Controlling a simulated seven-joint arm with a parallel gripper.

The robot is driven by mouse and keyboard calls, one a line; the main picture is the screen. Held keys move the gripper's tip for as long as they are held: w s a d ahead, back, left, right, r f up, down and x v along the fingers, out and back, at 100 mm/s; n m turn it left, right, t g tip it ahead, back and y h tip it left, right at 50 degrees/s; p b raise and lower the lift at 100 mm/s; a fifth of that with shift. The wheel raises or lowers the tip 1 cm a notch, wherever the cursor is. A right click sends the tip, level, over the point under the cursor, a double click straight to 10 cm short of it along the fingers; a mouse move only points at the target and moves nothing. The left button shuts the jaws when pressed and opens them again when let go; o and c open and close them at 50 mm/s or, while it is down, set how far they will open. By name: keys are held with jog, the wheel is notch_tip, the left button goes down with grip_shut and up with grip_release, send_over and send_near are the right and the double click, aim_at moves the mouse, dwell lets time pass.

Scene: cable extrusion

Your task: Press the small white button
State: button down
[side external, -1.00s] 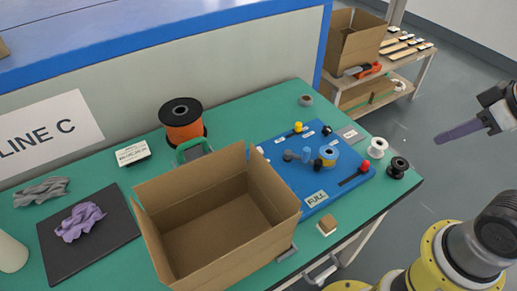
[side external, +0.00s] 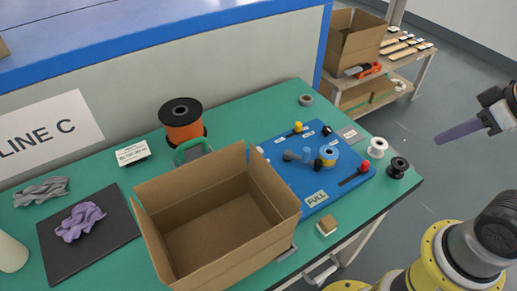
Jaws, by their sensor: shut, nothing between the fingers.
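My gripper (side external: 440,140) is at the right edge, in the air to the right of the table's right end. Its purple-grey fingers are together, point left and hold nothing. The blue panel (side external: 290,171) lies on the green table, well to the left of my gripper. I cannot make out a small white button for certain. A small tan-topped block with a pale base (side external: 327,225) sits near the table's front edge.
An open cardboard box (side external: 225,232) stands at the table's front, left of the panel. A white spool (side external: 377,148) and a black spool (side external: 398,167) stand at the right end. An orange spool (side external: 184,131) stands behind. Free air lies between my gripper and the table.

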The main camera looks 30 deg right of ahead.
jog(key=w+a+r+n+t+y, duration=0.1)
jog(key=w+a+r+n+t, duration=0.15)
jog(key=w, duration=0.55)
jog(key=w+a+r+n+t, duration=0.1)
jog(key=w+r+n+t, duration=0.15)
jog(key=w, duration=0.55)
jog(key=w+a+r+n+t+y, duration=0.1)
jog(key=w+a+r+n, duration=0.15)
jog(key=w, duration=0.65)
jog(key=w+a+f+n, duration=0.3)
jog(key=w+a+f, duration=0.2)
jog(key=w+f, duration=0.4)
jog(key=w+a+f+g, duration=0.1)
jog(key=a+f, duration=0.1)
jog(key=f, duration=0.5)
jog(key=w+a+f+g, duration=0.1)
jog(key=a+f, duration=0.2)
jog(key=f, duration=0.4)
jog(key=shift+a+f+n+g, duration=0.15)
jog(key=shift+a+n+g, duration=0.2)
jog(key=shift+n, duration=0.1)
